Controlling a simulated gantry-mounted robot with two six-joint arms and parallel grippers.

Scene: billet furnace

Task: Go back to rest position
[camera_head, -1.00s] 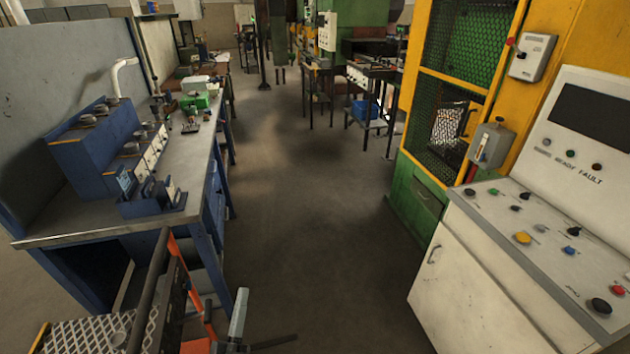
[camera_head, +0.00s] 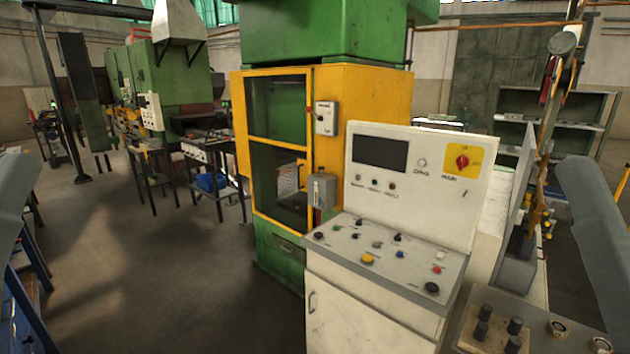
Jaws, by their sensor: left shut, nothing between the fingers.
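A grey part of my left arm (camera_head: 14,205) shows at the left edge, beside the blue bench frame. My left gripper is at this edge, shut and empty; its fingertips are hard to make out. A similar grey part of my right arm (camera_head: 597,235) shows at the right edge. My right gripper's fingers are out of view. Both arm parts stand at the sides of the picture, apart from the control console (camera_head: 385,230) in the middle.
A yellow and green caged machine (camera_head: 375,100) stands behind the console. A panel with black knobs (camera_head: 540,320) is at the lower right. Open floor (camera_head: 165,270) lies left of the machine. A blue bench (camera_head: 25,310) is at the lower left.

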